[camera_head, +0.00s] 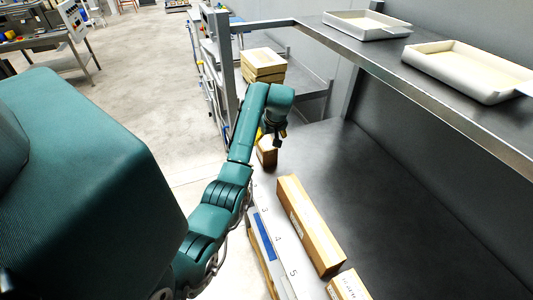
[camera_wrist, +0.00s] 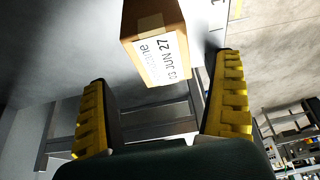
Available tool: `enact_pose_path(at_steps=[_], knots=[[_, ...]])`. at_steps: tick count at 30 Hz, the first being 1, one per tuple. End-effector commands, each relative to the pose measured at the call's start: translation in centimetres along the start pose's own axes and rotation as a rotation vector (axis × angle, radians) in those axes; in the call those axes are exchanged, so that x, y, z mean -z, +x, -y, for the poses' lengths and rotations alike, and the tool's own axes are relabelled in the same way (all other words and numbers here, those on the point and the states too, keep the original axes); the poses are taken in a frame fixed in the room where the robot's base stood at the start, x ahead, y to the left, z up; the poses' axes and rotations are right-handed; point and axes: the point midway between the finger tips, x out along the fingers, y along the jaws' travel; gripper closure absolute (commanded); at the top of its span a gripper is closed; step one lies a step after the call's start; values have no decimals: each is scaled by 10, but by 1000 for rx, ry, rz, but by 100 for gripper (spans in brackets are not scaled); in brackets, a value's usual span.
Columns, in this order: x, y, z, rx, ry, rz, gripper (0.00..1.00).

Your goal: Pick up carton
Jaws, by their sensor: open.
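A small brown carton (camera_head: 267,155) stands on the dark shelf near its front edge, partly hidden by my gripper in the head view. My gripper (camera_head: 274,134) is just above or beside the carton in the head view. In the wrist view my gripper (camera_wrist: 163,78) has its two yellow-padded fingers wide apart, with the carton ahead of and between their tips. No contact is visible.
A long carton (camera_head: 311,226) and another carton (camera_head: 347,287) lie along the shelf's numbered front edge. Stacked cartons (camera_head: 264,64) stand beyond an upright post (camera_head: 222,65). An upper shelf holds white trays (camera_head: 366,25). The dark shelf (camera_head: 400,220) is clear at the right.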

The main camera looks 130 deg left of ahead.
Motion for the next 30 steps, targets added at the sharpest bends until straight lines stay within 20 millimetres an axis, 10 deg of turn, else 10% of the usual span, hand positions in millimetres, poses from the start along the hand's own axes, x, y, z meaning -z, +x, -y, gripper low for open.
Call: enact_pose_path(at_steps=[12, 24, 30], knots=[[-3, 38, 3, 1, 0, 2, 4], [-3, 37, 3, 0, 0, 1, 78], [-2, 36, 3, 0, 0, 0, 78]])
